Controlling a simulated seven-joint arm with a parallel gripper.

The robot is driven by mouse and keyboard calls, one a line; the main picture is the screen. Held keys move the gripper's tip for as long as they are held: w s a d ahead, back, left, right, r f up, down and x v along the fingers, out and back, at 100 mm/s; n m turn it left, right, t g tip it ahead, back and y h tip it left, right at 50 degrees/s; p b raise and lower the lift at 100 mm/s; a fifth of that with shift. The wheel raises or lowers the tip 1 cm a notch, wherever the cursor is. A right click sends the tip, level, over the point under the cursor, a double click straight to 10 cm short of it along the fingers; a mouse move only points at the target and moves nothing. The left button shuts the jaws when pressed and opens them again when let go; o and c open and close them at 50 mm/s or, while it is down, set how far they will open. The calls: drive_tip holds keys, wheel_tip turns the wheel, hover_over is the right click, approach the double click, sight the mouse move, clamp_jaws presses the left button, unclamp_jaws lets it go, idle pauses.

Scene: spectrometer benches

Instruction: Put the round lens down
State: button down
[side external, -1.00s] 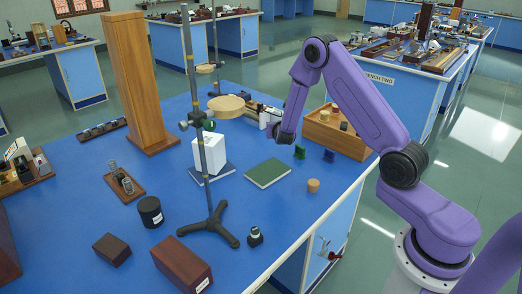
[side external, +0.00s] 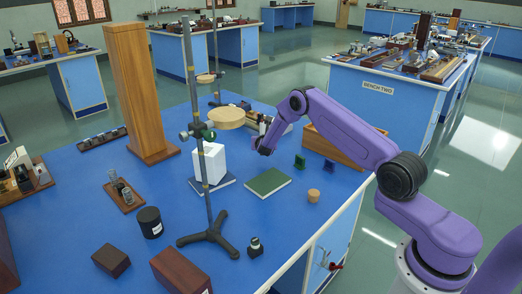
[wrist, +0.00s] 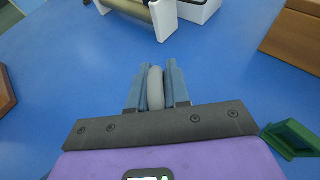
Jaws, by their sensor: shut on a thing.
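The round lens (wrist: 155,88) shows edge-on in the wrist view as a grey, rounded rim. My gripper (wrist: 156,86) is shut on it, with one blue-grey finger on each side. The lens stands upright between the fingers over blue bench top; I cannot tell whether it touches the bench. In the side view my gripper (side external: 263,149) is low over the far part of the blue bench (side external: 300,225), beyond the green book. The lens cannot be made out there.
A white-ended roller instrument (wrist: 162,18) lies ahead of my gripper. A wooden box (wrist: 292,38) is at right, and a green holder (wrist: 292,138) is close at lower right. The green book (side external: 267,183), white block (side external: 209,164) and metal stand (side external: 206,170) are nearby.

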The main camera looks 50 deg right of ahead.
sight(261, 157)
drive_tip(key=shift+w+d+f, duration=0.15)
drive_tip(key=shift+w+f, duration=0.3)
drive_tip(key=shift+f, duration=0.15)
drive_tip(key=shift+w+d+f, duration=0.15)
drive_tip(key=shift+w+f, duration=0.3)
drive_tip(key=shift+f, duration=1.6)
drive_tip(key=shift+f, duration=0.1)
drive_tip(key=c, duration=1.1)
unclamp_jaws()
